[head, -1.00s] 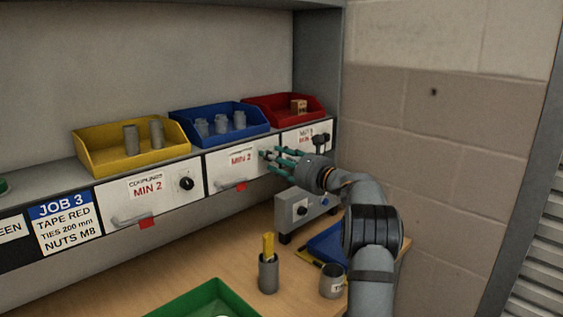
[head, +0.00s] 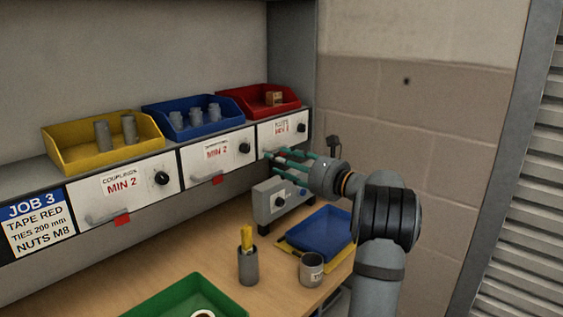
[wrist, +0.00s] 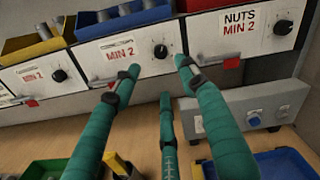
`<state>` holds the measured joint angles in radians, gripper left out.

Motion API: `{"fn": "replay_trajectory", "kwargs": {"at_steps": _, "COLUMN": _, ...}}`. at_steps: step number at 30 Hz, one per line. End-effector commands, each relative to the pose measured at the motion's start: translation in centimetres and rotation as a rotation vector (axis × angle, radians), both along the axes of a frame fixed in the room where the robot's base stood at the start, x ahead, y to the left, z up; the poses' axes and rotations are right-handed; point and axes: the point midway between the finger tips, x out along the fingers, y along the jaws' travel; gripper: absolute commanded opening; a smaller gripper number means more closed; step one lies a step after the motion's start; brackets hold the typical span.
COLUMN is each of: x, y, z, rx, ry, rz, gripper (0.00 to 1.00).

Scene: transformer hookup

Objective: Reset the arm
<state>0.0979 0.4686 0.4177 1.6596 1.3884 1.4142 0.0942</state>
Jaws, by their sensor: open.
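My gripper (head: 284,160) is open and empty. In the head view its teal fingers point left, in front of the right part of the drawer row and above the grey control box (head: 282,203). In the wrist view my gripper (wrist: 160,88) has its fingers spread, with the middle drawer (wrist: 110,50) marked MIN 2 beyond them. The knob of that drawer (wrist: 160,51) shows between the two upper fingers. No finger visibly holds anything.
Yellow (head: 70,163), blue (head: 175,133) and red (head: 247,112) bins stand on the shelf above the drawers. A blue tray (head: 330,232), a grey cup (head: 312,270), a pen holder (head: 248,266) and a green tray (head: 165,302) are on the bench. A wall is at right.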

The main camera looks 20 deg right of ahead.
Motion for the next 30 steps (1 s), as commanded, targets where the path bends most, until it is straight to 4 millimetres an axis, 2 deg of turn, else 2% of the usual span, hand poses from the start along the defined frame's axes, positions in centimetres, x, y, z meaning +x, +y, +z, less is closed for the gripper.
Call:
{"fn": "replay_trajectory", "kwargs": {"at_steps": 8, "x": 0.8, "y": 0.6, "z": 0.0, "rx": 0.0, "ry": 0.0, "rz": 0.004, "gripper": 0.43}}
{"fn": "replay_trajectory", "kwargs": {"at_steps": 21, "x": 7.6, "y": 4.9, "z": -0.1, "rx": -0.001, "ry": 0.0, "rz": 0.002, "gripper": 0.43}}
{"fn": "replay_trajectory", "kwargs": {"at_steps": 30, "x": 10.1, "y": 6.5, "z": 0.0, "rx": 0.0, "ry": 0.0, "rz": 0.0, "gripper": 0.43}}
